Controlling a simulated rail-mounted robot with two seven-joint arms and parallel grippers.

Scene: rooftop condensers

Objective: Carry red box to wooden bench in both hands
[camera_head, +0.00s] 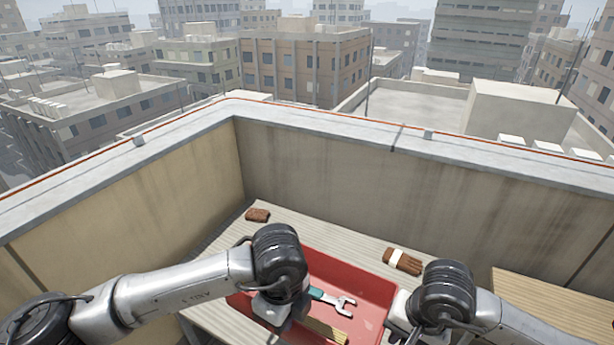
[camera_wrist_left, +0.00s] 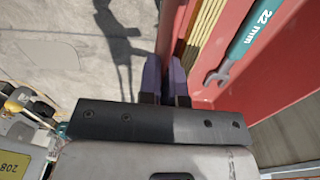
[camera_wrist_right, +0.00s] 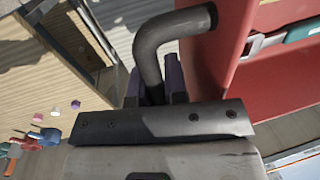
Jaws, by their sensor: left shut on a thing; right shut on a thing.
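The red box (camera_head: 372,285) is an open tray in the lower middle of the head view, over a grey slatted table. It holds a teal-handled wrench (camera_head: 333,299) and a yellow slatted piece (camera_head: 325,331). My left gripper (camera_wrist_left: 166,80) is shut at the box's left side; what lies between its fingers is mostly hidden. My right gripper (camera_wrist_right: 154,82) is shut on a dark grey bent handle (camera_wrist_right: 150,45) at the box's right side. I cannot tell whether the box touches the table. A wooden bench top (camera_head: 555,300) shows at the lower right.
The slatted table (camera_head: 330,232) carries a brown block (camera_head: 257,215) and a brown glove (camera_head: 403,261). The parapet wall (camera_head: 330,170) stands close behind it. In the right wrist view, small caps (camera_wrist_right: 76,104) and screwdrivers (camera_wrist_right: 45,136) lie at the left.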

